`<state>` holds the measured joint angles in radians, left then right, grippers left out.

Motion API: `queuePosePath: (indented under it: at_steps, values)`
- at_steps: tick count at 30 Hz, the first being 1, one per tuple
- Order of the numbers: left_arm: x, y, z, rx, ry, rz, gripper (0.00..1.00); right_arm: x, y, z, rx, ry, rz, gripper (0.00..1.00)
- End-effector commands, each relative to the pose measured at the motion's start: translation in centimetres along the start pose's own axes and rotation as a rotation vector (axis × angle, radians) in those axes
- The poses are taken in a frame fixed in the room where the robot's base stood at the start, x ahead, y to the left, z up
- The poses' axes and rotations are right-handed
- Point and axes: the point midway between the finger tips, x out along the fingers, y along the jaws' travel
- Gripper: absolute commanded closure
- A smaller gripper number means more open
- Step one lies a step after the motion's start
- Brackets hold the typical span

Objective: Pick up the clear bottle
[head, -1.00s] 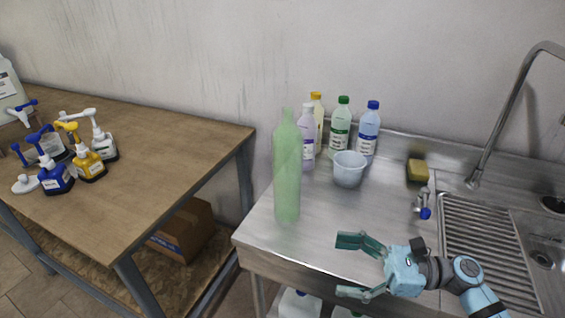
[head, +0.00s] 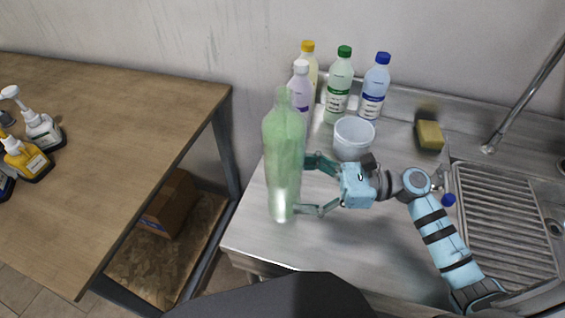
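A tall, translucent pale-green bottle (head: 284,150) with no cap visible stands upright on the left part of the steel counter (head: 340,235). It is the nearest match to the clear bottle. My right gripper (head: 307,186) is at its right side, with its fingers spread and pointing left at the bottle's lower half. The fingertips reach the bottle's right edge; whether they touch it, or partly pass behind it, I cannot tell. My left gripper is not in view.
Behind stand a white-capped bottle (head: 300,88), a yellow-capped one (head: 308,60), a green-capped one (head: 338,90), a blue-capped one (head: 375,88) and a pale tub (head: 353,138). A sponge (head: 429,136) and a sink (head: 505,220) are right. A wooden table (head: 130,150) with pump bottles is left.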

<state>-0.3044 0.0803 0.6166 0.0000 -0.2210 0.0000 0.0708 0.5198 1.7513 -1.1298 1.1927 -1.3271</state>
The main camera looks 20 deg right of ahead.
Motion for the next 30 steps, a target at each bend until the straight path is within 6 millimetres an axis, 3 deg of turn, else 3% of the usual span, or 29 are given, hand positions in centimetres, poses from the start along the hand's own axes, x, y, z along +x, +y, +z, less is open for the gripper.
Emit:
queuePosePath:
  at_steps: [2, 5, 12, 21, 30]
  values:
    - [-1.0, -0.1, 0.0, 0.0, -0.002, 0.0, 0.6, 1.7, 0.1, 0.8, 0.001, -0.006, 0.001, 0.16]
    - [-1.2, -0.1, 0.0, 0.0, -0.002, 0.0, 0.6, 3.3, 0.1, 0.6, 0.0, -0.004, 0.001, 0.16]
    - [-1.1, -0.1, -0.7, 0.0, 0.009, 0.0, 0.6, 3.8, 0.1, 0.3, 0.001, 0.0, 0.002, 0.18]
    - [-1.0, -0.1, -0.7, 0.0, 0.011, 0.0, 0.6, 3.7, 0.1, 0.3, 0.001, 0.0, 0.002, 0.66]
    - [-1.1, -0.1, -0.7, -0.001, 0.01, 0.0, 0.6, 3.7, 0.1, 0.5, 0.0, 0.0, 0.002, 0.68]
